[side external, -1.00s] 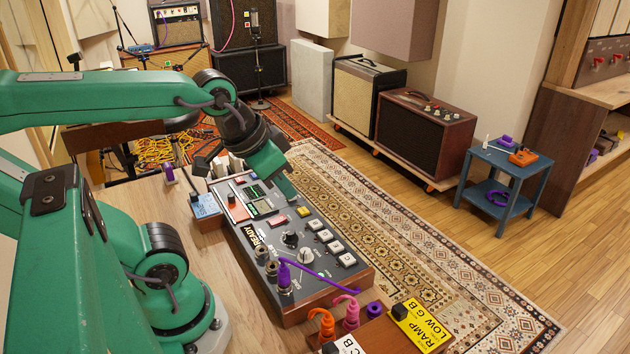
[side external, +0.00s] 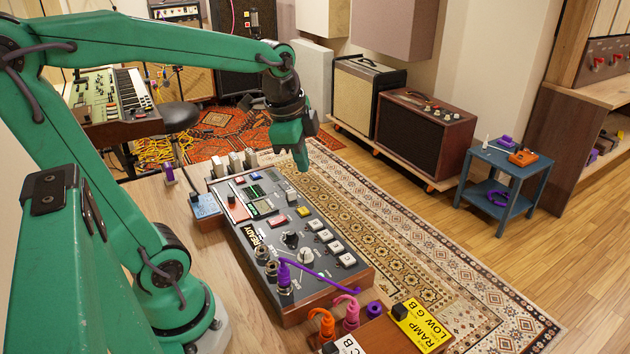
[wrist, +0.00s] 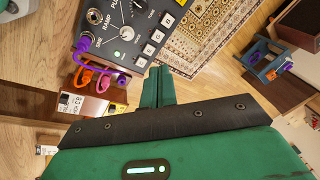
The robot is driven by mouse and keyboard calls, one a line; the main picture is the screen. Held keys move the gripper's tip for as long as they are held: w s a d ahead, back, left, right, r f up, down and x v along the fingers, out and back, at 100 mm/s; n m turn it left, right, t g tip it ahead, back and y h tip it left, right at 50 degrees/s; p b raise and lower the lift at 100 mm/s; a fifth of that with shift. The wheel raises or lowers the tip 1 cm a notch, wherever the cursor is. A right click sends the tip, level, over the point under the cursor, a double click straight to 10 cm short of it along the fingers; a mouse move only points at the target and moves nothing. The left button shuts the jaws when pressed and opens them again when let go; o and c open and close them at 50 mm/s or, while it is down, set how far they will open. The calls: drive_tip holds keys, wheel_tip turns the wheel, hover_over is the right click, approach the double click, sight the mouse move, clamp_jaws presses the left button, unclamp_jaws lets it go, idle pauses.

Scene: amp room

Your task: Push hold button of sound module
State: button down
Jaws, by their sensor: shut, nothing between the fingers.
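The sound module (side external: 322,268) is a dark panel in a wooden case on the table, with knobs, jacks, a small screen and several buttons. A row of white square buttons (side external: 329,236) runs along its right side, and a yellow button (side external: 303,211) sits above them. A red button (side external: 240,179) is near the far end. I cannot read which is the hold button. My gripper (side external: 301,168) is shut and empty, pointing down above the module's far right edge, apart from it. In the wrist view, the shut fingers (wrist: 158,75) show below the white buttons (wrist: 147,48).
A purple cable (side external: 325,277) is plugged into the module. Orange and pink plugs (side external: 348,309) sit in a box with a yellow label (side external: 421,326) at the near end. A blue box (side external: 205,206) stands left of the module. Open space lies above the rug.

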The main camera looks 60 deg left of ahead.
sight(304, 210)
drive_tip(key=w+a+f+m+g, duration=0.1)
drive_tip(key=w+a+f+m, duration=0.1)
drive_tip(key=w+a+m, duration=0.1)
drive_tip(key=w+a+f+m+g, duration=0.2)
drive_tip(key=w+a+f+m, duration=0.1)
drive_tip(key=a+m, duration=0.3)
drive_tip(key=shift+a+m+h, duration=0.3)
drive_tip(key=shift+a, duration=0.55)
drive_tip(key=shift+f, duration=0.1)
wheel_tip(304, 210, down, 14)
drive_tip(key=shift+r, duration=0.1)
idle(0.4)
idle(0.4)
